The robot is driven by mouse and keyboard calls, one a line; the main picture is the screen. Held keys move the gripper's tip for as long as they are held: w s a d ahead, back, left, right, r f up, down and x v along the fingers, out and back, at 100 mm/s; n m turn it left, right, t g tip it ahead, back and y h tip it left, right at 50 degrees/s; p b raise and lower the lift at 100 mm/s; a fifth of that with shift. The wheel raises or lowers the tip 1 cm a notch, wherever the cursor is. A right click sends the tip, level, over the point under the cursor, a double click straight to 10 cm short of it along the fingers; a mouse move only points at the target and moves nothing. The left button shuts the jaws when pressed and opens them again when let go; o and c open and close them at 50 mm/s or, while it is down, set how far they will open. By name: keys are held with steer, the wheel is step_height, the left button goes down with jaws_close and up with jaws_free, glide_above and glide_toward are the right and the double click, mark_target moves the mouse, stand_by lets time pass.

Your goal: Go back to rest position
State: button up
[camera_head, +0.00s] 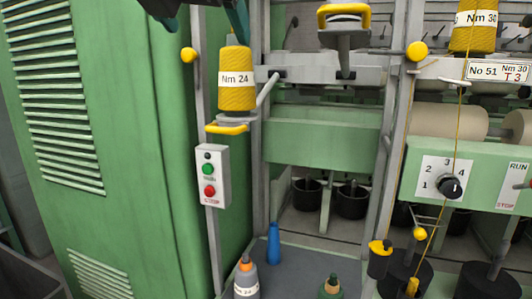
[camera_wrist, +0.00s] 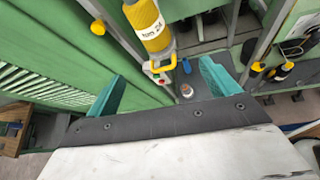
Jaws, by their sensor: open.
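My gripper (camera_wrist: 161,72) is open, with its two teal fingers wide apart and nothing between them in the wrist view. In the head view only the ends of the gripper (camera_head: 205,18) show at the top edge. The yellow bobbin (camera_head: 237,88) labelled Nm 24 stands upright on a bracket with a yellow handle (camera_head: 227,128), just below the gripper. In the wrist view the same bobbin (camera_wrist: 150,28) is beyond the fingertips, apart from both.
A green cabinet (camera_head: 110,130) stands left, and a control box (camera_head: 213,175) with green and red buttons hangs on a post. A dial panel (camera_head: 445,178) is right.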

steer(key=s+d+f+m+g, duration=0.1)
steer(key=d+f+m+g, duration=0.2)
steer(key=d+f+m, duration=0.55)
steer(key=s+d+f+m+g, duration=0.1)
steer(key=d+f+m+g, duration=0.3)
steer(key=f, duration=0.7)
steer(key=s+d+f+m+g, duration=0.1)
steer(key=s+d+f+m, duration=0.2)
steer(key=d+f+m, duration=0.2)
steer(key=s+d+f+m+g+y, duration=0.1)
steer(key=s+d+f+m, duration=0.3)
steer(key=d+f+m, duration=0.2)
steer(key=s+d+f+m+g+y, duration=0.1)
steer(key=s+d+f+m, duration=0.3)
steer(key=d+m, duration=0.4)
steer(key=d+f, duration=0.1)
steer(key=d, duration=0.2)
steer(key=shift+d+f+g, duration=0.2)
steer(key=shift+f+g, duration=0.05)
steer(key=shift+g, duration=0.15)
